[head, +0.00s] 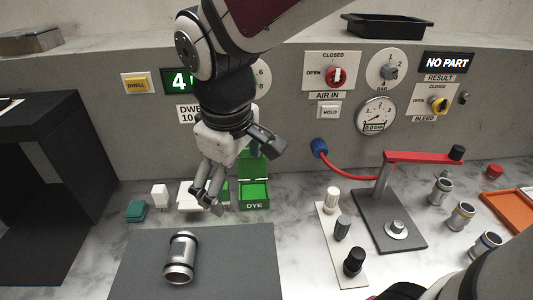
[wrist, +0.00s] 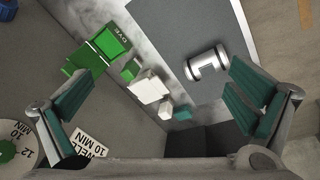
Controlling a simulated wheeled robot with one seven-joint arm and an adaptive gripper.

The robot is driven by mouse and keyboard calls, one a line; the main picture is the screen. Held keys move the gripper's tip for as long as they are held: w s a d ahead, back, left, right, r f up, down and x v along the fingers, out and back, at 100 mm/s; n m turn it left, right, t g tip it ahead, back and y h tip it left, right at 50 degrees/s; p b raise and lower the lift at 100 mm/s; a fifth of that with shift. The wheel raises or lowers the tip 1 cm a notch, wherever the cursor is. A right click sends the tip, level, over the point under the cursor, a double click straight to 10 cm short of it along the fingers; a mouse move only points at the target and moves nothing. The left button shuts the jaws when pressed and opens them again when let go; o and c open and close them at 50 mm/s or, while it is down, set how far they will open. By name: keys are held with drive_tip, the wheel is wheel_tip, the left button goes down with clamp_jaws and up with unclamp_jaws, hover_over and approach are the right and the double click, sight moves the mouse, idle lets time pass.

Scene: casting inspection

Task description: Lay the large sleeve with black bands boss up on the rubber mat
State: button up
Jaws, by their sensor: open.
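The large metal sleeve with black bands (head: 181,258) lies on its side on the grey rubber mat (head: 240,270). Its long axis runs roughly front to back in the head view. It also shows in the wrist view (wrist: 207,62), apart from my fingers. I cannot tell which way its boss faces. My gripper (head: 208,196) hangs above the bench behind the mat, near the green and white blocks. In the wrist view its two teal-padded fingers (wrist: 155,110) are spread wide with nothing held between them.
A green DYE box (head: 254,195) and white blocks stand behind the mat. A black open stand (head: 45,180) is at left. At right are a plate with several knobs (head: 340,240), a red-armed fixture (head: 400,225) and several smaller sleeves (head: 461,216). The mat is otherwise clear.

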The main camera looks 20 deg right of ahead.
drive_tip(key=s+d+r+m+t, duration=0.2)
drive_tip(key=s+d+m, duration=0.5)
drive_tip(key=s, duration=0.4)
drive_tip(key=shift+d+r+y, duration=0.4)
drive_tip(key=shift+r, duration=0.45)
drive_tip(key=shift+a, duration=0.15)
